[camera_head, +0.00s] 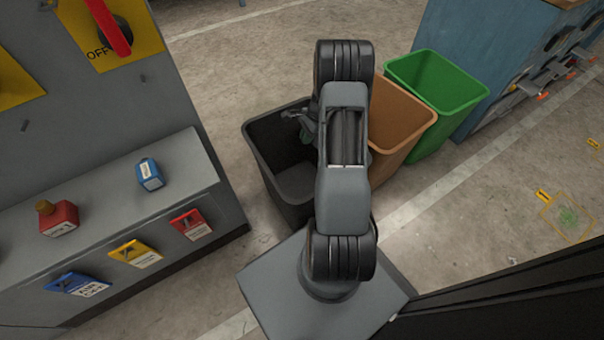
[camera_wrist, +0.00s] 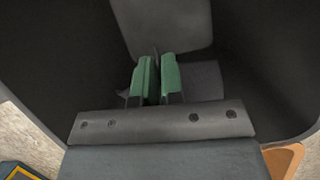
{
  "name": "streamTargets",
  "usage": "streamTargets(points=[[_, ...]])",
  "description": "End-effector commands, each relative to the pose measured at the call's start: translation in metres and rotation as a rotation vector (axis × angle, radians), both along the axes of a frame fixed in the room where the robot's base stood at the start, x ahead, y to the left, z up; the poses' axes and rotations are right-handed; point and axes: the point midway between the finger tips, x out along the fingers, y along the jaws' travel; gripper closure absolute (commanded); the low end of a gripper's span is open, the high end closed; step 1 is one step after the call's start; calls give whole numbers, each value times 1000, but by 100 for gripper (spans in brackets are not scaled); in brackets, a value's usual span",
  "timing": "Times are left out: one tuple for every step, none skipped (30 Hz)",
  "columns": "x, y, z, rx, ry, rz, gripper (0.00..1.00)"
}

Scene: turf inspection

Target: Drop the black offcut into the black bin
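The black bin (camera_head: 285,190) stands open on the floor in the middle of the head view, partly behind my arm. My gripper (camera_head: 303,124) is over its mouth. In the wrist view my gripper's two green finger pads (camera_wrist: 155,78) are close together with a narrow dark gap between them. The dark walls of the black bin (camera_wrist: 60,65) surround them. A dark sliver shows at the gap, but I cannot tell whether it is the black offcut or shadow. I cannot make out the offcut for certain in either view.
A brown bin (camera_head: 405,125) and a green bin (camera_head: 440,95) stand to the right of the black bin. A grey machine cabinet (camera_head: 110,190) with coloured blocks and tags fills the left. A blue bench (camera_head: 490,60) is at the upper right. Open floor lies behind.

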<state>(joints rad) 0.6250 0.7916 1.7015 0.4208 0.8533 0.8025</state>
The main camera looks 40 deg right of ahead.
Motion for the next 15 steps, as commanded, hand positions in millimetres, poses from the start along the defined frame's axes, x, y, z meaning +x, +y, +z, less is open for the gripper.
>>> streamTargets(points=[[0, 0, 0, 0, 0, 0, 87], [0, 0, 0, 0, 0, 0, 84], [0, 0, 0, 0, 0, 0, 80], [0, 0, 0, 0, 0, 0, 78], [0, 0, 0, 0, 0, 0, 75], [0, 0, 0, 0, 0, 0, 71], [0, 0, 0, 0, 0, 0, 68], [0, 0, 0, 0, 0, 0, 67], [0, 0, 0, 0, 0, 0, 67], [0, 0, 0, 0, 0, 0, 67], [0, 0, 0, 0, 0, 0, 67], [0, 0, 0, 0, 0, 0, 67], [0, 0, 0, 0, 0, 0, 64], [0, 0, 0, 0, 0, 0, 61], [0, 0, 0, 0, 0, 0, 57]])
